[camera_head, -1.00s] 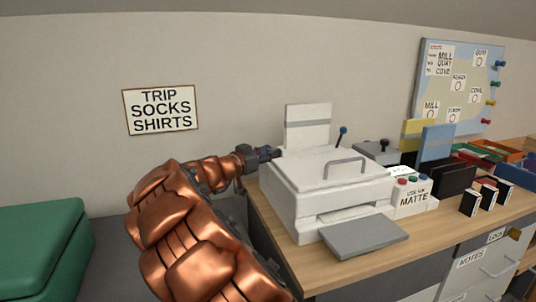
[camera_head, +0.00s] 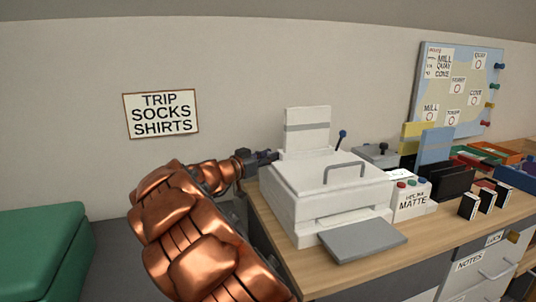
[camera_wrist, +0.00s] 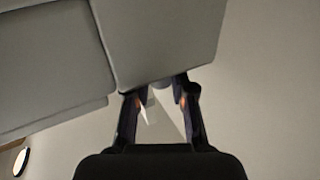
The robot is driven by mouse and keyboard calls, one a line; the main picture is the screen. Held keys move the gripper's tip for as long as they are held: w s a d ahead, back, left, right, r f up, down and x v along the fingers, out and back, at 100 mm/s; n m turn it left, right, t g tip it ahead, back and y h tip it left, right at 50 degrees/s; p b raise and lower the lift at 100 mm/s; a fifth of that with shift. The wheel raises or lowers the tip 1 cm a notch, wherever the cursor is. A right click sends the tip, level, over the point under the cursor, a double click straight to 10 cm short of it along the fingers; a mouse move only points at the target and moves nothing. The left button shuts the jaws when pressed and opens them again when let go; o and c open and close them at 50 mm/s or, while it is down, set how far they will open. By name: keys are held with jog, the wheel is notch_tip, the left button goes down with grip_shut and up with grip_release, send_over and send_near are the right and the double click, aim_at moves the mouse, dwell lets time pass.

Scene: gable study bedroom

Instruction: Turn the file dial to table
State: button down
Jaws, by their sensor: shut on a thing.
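The white printer (camera_head: 322,189) stands on the wooden desk, with a handle on its lid and a grey tray at its front. My gripper (camera_head: 270,155) is at the printer's back left side. In the wrist view, my gripper (camera_wrist: 161,90) has its two dark fingers close around a small pale knob (camera_wrist: 162,86) at the edge of a grey box-like body. This knob appears to be the file dial; its markings and pointer are hidden, so its setting cannot be read. In the head view the dial is hidden.
A white box marked MATTE (camera_head: 411,197) with coloured buttons is right of the printer. A green chest (camera_head: 38,245) stands at left. A sign reading TRIP SOCKS SHIRTS (camera_head: 161,114) and a map board (camera_head: 462,85) are on the wall. Trays and small boxes crowd the desk's right.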

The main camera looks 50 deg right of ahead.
jog(key=shift+w+a+r+m+g+p, duration=0.15)
jog(key=shift+m+g+p, duration=0.5)
jog(key=shift+p, duration=2.25)
jog(key=m+g+y+p, duration=0.1)
jog(key=g+p, duration=0.3)
jog(key=p, duration=0.4)
jog(key=shift+w+m, duration=0.15)
jog(key=shift+m, duration=0.5)
jog(key=shift+m+g+y+p, duration=0.45)
jog(key=shift+g+p, duration=0.3)
jog(key=shift+p, duration=0.3)
jog(key=shift+w+d+m+g+y+p, duration=0.1)
jog(key=shift+d+m+g+y+p, duration=0.15)
jog(key=shift+m+g+y+p, duration=0.55)
jog(key=shift+d+m+g+y+p, duration=0.1)
jog(key=shift+m+g+y+p, duration=1.15)
jog(key=shift+g, duration=0.65)
jog(key=c, duration=1.2)
grip_release()
jog(key=shift+c, duration=0.2)
notch_tip(320, 180, up, 10)
jog(key=shift+f, duration=0.1)
